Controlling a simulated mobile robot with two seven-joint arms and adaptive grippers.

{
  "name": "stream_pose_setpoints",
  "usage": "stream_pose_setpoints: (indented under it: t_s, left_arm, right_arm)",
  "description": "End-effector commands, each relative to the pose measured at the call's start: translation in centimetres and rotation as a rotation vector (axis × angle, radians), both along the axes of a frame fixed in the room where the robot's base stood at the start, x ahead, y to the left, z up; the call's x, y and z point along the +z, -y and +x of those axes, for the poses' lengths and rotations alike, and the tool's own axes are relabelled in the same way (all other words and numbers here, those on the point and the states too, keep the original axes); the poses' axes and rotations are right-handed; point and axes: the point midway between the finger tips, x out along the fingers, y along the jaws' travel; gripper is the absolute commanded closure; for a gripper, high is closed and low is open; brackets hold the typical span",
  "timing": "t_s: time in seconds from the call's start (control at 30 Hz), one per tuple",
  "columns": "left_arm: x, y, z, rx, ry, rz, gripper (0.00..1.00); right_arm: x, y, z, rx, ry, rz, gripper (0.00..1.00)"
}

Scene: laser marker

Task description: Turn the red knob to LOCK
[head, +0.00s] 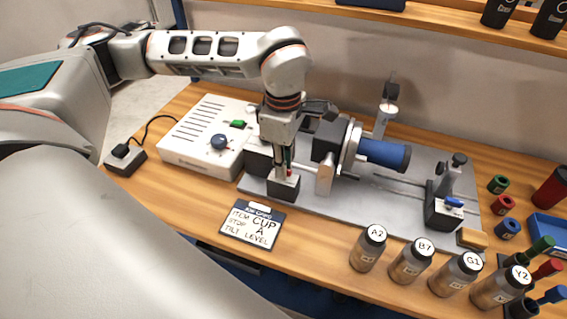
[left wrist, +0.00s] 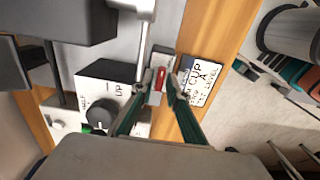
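The red knob (left wrist: 160,78) is a small red bar on a small light block (left wrist: 163,62) in the left wrist view. My left gripper (left wrist: 163,92) has its two green-lined fingers on either side of the knob, with a visible gap between the fingertips. Whether a finger touches the knob I cannot tell. In the head view the left gripper (head: 285,172) points down over the small dark-sided block (head: 283,188) at the front left of the grey machine plate (head: 345,203). The arm and fingers mostly hide the knob there. No LOCK mark is readable. My right gripper is not in view.
A white control box (head: 205,130) with a blue knob stands left of the machine. A blue cylinder (head: 385,153) sits in the machine's chuck. A card (head: 252,225) lies in front. Several labelled bottles (head: 368,248) stand front right. Wood between card and bottles is clear.

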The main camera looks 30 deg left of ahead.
Motion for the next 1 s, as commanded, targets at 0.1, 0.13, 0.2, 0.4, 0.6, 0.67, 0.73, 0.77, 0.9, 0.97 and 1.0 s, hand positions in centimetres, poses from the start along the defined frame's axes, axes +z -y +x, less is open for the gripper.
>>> stream_pose_setpoints:
  t_s: [0.1,0.13,0.2,0.4,0.6,0.67,0.73,0.77,0.9,0.97,1.0]
  left_arm:
    - [0.02,0.01,0.0,0.0,0.0,0.0,0.85]
    - [0.03,0.01,0.0,0.0,0.0,0.0,0.93]
    - [0.03,0.01,0.0,0.0,0.0,0.0,1.0]
    - [0.05,0.01,0.0,0.002,0.0,0.0,1.0]
    - [0.06,0.01,-0.01,0.039,0.0,0.0,1.0]
    - [0.06,0.02,-0.01,0.063,-0.001,0.0,1.0]
    - [0.07,0.01,-0.01,0.1,-0.001,0.0,1.0]
    - [0.07,0.01,-0.01,0.118,-0.001,0.0,1.0]
    - [0.09,0.02,-0.01,0.226,-0.001,0.0,1.0]
    - [0.1,0.02,-0.01,0.28,-0.001,0.0,1.0]
    - [0.1,0.02,-0.01,0.317,-0.001,0.0,1.0]
  right_arm:
    - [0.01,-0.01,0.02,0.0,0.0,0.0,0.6]
    - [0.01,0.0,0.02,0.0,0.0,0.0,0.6]
    - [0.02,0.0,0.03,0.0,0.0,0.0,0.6]
    - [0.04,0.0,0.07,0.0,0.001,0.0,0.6]
    - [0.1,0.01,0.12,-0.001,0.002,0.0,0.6]
    - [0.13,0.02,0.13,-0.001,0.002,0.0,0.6]
    - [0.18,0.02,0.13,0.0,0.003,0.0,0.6]
    - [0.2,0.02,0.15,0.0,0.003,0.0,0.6]
    - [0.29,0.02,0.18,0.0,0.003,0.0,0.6]
    - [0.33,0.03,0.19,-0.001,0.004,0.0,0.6]
    - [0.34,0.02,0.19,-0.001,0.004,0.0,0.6]
